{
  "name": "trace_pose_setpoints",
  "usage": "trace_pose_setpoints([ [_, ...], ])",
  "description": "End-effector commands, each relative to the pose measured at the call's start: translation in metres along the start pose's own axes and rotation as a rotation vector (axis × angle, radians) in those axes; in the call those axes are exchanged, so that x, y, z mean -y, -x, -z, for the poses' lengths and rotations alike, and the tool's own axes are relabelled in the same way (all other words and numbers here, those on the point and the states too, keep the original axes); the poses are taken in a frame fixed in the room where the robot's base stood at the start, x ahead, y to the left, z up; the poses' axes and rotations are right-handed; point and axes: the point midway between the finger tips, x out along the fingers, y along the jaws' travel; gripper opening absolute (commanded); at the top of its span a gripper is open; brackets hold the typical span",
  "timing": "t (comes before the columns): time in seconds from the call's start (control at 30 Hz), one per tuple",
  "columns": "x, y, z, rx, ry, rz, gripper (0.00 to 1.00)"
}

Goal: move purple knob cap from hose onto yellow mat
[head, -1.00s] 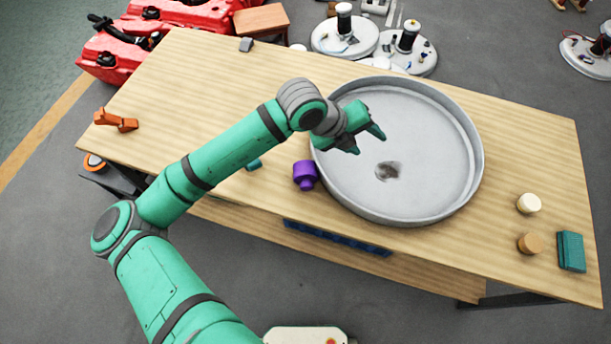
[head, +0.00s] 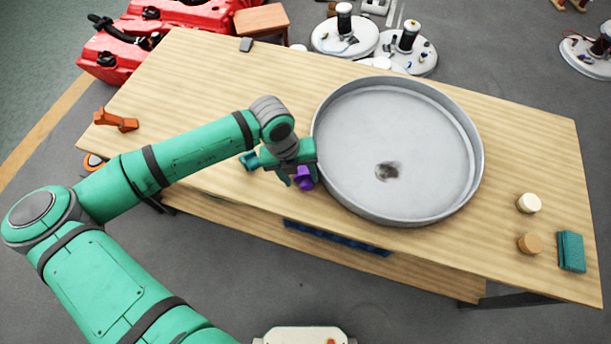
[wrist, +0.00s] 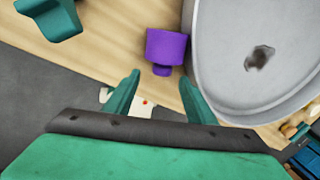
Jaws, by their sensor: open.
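The purple knob cap (head: 304,178) is on the wooden table near its front edge, just left of the round grey basin, partly covered by my gripper in the head view. In the wrist view the purple knob cap (wrist: 166,46) shows a wide body and a narrower stub, just beyond the fingertips. My gripper (head: 295,181) is open and points down at the cap; its two fingers (wrist: 160,82) are apart with nothing between them. I make out no yellow mat and no hose under the cap.
The large grey basin (head: 330,118) with a dark stain stands close right of the cap. A teal piece (wrist: 52,20) lies to the left. An orange piece (head: 115,121) is at the far left. Two round caps (head: 529,203) and a teal block (head: 571,251) are at the right.

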Motion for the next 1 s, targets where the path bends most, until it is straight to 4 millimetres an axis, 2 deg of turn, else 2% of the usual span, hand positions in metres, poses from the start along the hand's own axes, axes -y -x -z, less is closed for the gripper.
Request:
trace_pose_setpoints([
  [0.4, 0.004, -0.047, -0.005, 0.0, 0.001, 0.001, 0.5],
  [0.7, 0.003, -0.052, -0.005, 0.002, 0.001, 0.001, 0.5],
  [0.73, 0.003, -0.052, -0.005, 0.002, 0.001, 0.001, 0.48],
  [0.77, 0.003, -0.052, -0.005, 0.002, 0.001, 0.001, 0.41],
  [0.9, 0.003, -0.052, -0.005, 0.001, 0.001, 0.001, 0.07],
  [1.0, 0.003, -0.052, -0.005, 0.002, 0.001, 0.001, 0.02],
])
